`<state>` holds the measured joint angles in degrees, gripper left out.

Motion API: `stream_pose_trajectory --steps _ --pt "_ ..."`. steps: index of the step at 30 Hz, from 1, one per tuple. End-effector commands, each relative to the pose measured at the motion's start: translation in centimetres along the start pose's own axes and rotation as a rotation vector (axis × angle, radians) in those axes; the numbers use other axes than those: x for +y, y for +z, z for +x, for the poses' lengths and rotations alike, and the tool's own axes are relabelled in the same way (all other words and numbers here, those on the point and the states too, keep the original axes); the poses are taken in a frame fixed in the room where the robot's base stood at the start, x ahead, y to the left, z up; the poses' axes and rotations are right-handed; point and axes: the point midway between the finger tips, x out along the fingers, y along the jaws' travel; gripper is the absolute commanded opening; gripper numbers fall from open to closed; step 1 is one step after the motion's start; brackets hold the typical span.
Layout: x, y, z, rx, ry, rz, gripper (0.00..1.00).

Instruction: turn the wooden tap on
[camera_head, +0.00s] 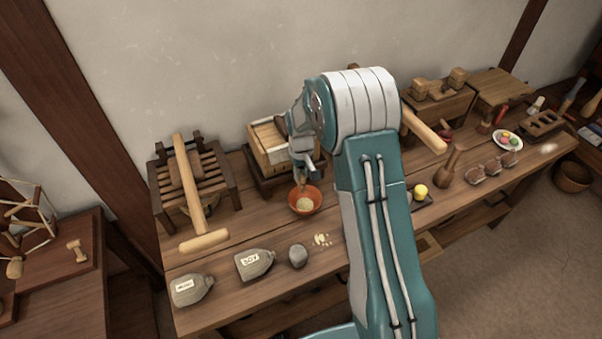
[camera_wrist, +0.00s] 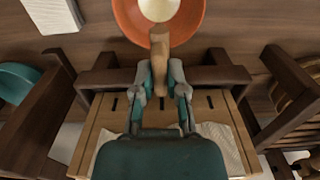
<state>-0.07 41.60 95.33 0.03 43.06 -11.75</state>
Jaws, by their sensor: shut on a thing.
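The wooden tap (camera_wrist: 159,45) is a short light-brown peg at the front of a wooden box press (camera_wrist: 100,120). In the wrist view my gripper (camera_wrist: 161,78) has a finger on each side of the tap and is shut on it. In the head view my gripper (camera_head: 304,177) is low in front of the box (camera_head: 268,142), and the tap is mostly hidden. An orange bowl (camera_head: 318,199) stands below the tap with pale contents; it also shows in the wrist view (camera_wrist: 128,14).
Two labelled grey sacks (camera_head: 254,264) and a grey stone (camera_head: 298,256) lie near the bench's front edge. A slatted wooden rack with a long mallet (camera_head: 205,241) is at left. My arm hides part of the bench; more tools and a plate (camera_head: 508,140) are at right.

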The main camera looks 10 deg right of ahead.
Motion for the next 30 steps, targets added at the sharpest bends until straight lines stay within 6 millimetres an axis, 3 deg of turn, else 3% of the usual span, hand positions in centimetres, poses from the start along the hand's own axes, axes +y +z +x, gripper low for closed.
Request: stream_pose_trajectory --steps 12,13,15,26,30 --pt "-0.1 0.0 0.1 0.0 0.0 -0.008 0.0" --pt "-0.1 0.0 0.1 0.0 0.0 -0.008 0.3" --pt "-0.1 0.0 0.1 0.0 0.0 -0.007 0.51" --pt "0.0 0.0 -0.1 0.001 0.0 -0.006 0.51" --pt "0.0 0.0 -1.6 0.004 0.001 -0.006 0.51"
